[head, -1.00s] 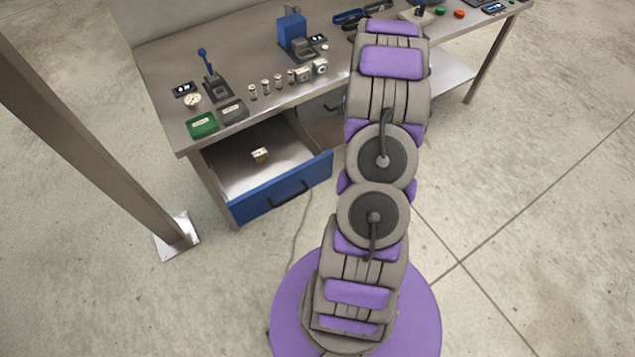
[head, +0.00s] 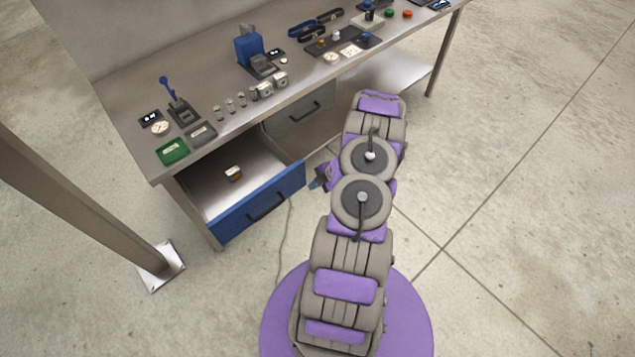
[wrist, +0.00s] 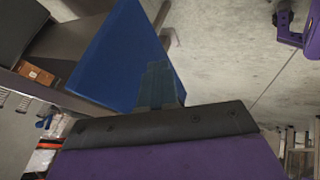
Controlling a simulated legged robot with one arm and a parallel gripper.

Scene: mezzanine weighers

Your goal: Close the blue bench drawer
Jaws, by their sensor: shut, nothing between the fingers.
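The blue bench drawer (head: 232,217) stands pulled out at the left end of the bench. Its blue front carries a dark handle (head: 266,205), and a small tan-and-white item (head: 233,173) lies inside it. My gripper (head: 317,182) is just right of the drawer front's right end, partly hidden by my arm. In the wrist view the shut fingers (wrist: 158,84) lie in front of the blue drawer front (wrist: 118,55). I cannot tell whether they touch it.
The metal bench (head: 200,70) holds several weights, a blue press (head: 250,48), a lever device (head: 180,103) and a green box (head: 172,151). A grey closed drawer (head: 299,112) is beside the blue one. A post (head: 80,190) stands at left. Floor at right is clear.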

